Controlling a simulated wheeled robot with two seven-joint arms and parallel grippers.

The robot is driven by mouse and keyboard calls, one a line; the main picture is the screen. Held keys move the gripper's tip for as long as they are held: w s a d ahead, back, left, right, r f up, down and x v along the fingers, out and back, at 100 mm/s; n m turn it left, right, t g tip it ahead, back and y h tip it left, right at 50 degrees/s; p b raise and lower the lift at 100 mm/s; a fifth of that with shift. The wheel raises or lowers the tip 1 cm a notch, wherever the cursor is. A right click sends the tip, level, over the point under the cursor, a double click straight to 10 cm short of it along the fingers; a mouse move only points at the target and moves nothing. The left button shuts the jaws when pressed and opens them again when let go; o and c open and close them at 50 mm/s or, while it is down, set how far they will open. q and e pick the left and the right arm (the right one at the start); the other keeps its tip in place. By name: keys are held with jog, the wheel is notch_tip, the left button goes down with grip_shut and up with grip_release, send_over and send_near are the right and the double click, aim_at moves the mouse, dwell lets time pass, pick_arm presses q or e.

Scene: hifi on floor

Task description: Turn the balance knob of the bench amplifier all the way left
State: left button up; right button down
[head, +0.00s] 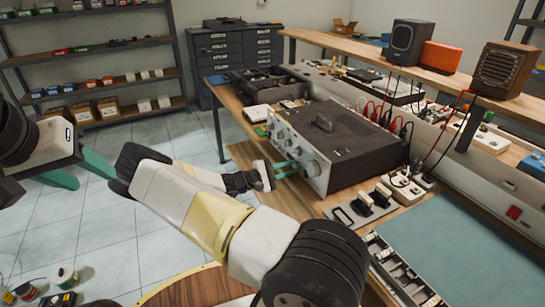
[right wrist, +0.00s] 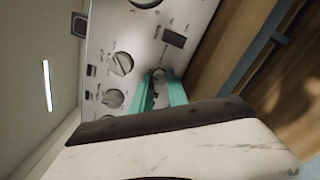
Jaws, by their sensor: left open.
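The bench amplifier (head: 330,145) has a dark top and a silver front panel with several knobs, facing left on the wooden bench. My right gripper (head: 286,168) reaches that panel with its teal fingertips close to it. In the right wrist view its two fingers (right wrist: 160,88) stand a little apart at the panel, with a small round knob (right wrist: 158,74) partly hidden between their tips. I cannot tell whether they grip it. Two pale knobs (right wrist: 122,64) and (right wrist: 113,98) lie to the left. The labels are unreadable, so I cannot tell which is balance. My left gripper (head: 78,172) is open and empty, far left.
Black switches and cables (head: 385,190) lie right of the amplifier, with a parts tray (head: 405,275) nearer. A dark open-topped device (head: 268,85) stands behind it. Speakers (head: 407,42) stand on the upper shelf. A round wooden stool top (head: 195,288) is below my right arm.

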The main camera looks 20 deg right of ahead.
jog(key=shift+n, duration=0.3)
jog(key=n, duration=1.1)
jog(key=shift+s+n, duration=0.1)
jog(key=shift+n, duration=0.3)
jog(key=n, duration=1.3)
jog(key=shift+n, duration=0.3)
jog(key=c, duration=1.6)
grip_release()
jog(key=shift+o, duration=0.2)
